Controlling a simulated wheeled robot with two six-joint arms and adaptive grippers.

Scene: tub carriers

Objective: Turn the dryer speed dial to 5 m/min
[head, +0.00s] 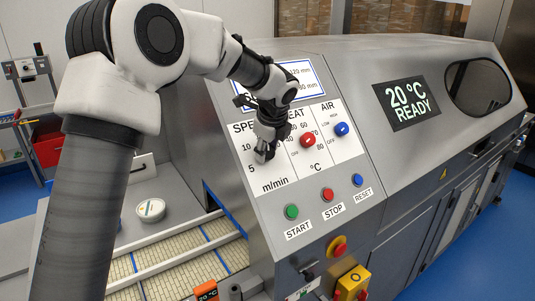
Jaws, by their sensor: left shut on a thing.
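The speed dial sits on the white SPEED panel (274,181) on the slanted front of the grey dryer (350,150). The dial is mostly hidden behind my left gripper, so its pointer setting cannot be read. The marks 10 and 5 and the m/min label show around it. My left gripper (264,153) comes down over the panel from above and is shut on the dial. My right gripper is not in view.
To the right are the red HEAT dial (307,140) and blue AIR dial (341,129). Below are the green START (291,212), red STOP (327,194) and blue RESET (357,180) buttons. The display (406,103) reads 20 °C READY. A conveyor (175,265) enters at lower left.

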